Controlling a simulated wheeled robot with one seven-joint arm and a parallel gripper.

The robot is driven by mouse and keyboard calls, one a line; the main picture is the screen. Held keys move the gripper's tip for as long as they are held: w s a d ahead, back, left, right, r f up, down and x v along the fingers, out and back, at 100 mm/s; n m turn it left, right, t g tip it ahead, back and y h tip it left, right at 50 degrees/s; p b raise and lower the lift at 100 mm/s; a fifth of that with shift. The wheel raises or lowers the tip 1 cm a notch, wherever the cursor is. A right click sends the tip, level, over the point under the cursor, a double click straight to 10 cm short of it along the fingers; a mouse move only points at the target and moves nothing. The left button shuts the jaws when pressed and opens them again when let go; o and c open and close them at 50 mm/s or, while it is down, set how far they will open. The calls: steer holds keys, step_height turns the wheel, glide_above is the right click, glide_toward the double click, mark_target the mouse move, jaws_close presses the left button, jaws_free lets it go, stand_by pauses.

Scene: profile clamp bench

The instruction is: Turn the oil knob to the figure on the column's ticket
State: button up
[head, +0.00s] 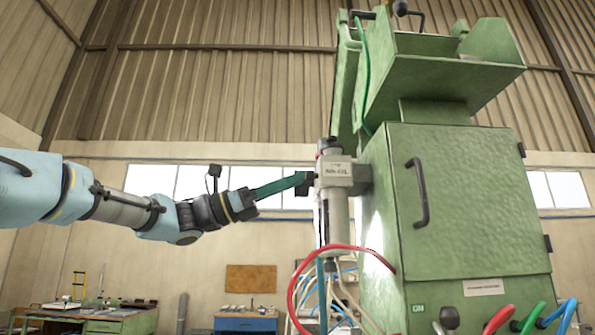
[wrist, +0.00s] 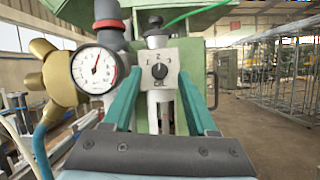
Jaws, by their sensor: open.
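The black oil knob (wrist: 159,71) sits on a pale block (wrist: 149,57) with small figures around it and lettering below that looks like OIL. I cannot tell for sure which figure its mark points to. My gripper (wrist: 160,82) is open, its two teal fingers standing left and right of the knob, apart from it. In the head view my gripper (head: 303,181) reaches the left side of the grey block (head: 336,172) on the machine; the knob's face is hidden there. A pale label on that block is too small to read for certain. I cannot make out the column's ticket.
The green cabinet (head: 465,200) stands to the right. A red hose (head: 330,250) and thin cables hang below the block.

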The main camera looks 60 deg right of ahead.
steer(key=shift+x, duration=0.9)
jaws_close()
